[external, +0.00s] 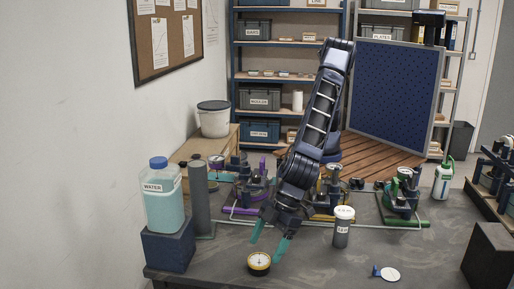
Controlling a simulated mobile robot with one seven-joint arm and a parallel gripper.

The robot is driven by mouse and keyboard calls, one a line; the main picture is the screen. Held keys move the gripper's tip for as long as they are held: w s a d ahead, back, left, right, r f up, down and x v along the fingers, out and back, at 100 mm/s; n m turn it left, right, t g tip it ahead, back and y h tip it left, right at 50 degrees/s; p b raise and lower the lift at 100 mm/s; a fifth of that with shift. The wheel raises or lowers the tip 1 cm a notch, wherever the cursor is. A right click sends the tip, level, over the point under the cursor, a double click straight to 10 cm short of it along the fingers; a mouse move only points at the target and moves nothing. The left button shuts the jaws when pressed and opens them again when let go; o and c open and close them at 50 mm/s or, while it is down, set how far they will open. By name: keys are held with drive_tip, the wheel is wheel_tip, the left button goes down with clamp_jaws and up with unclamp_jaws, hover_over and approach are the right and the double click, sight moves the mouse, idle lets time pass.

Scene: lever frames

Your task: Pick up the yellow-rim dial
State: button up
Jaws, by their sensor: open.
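The yellow-rim dial (259,263) lies near the front edge of the dark table. It is a small round black gauge with a pale face and a yellow rim. My gripper (268,250) points down at it with two teal fingers, spread apart and empty. The fingertips are just above and behind the dial, the right one close to its right edge. I cannot tell from this view whether a finger touches it.
A grey capped canister (341,230) stands to the right. A white disc with a blue part (389,274) lies front right. A water jug (164,205) on a dark block (167,250) and a grey cylinder (200,200) stand left. Lever frames (402,197) line the back.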

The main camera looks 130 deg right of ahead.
sight(259, 260)
drive_tip(key=shift+x, duration=2.5)
drive_tip(key=shift+w+a, duration=0.15)
drive_tip(key=c, duration=1.1)
drive_tip(key=shift+r, duration=0.1)
drive_tip(key=shift+r, duration=0.1)
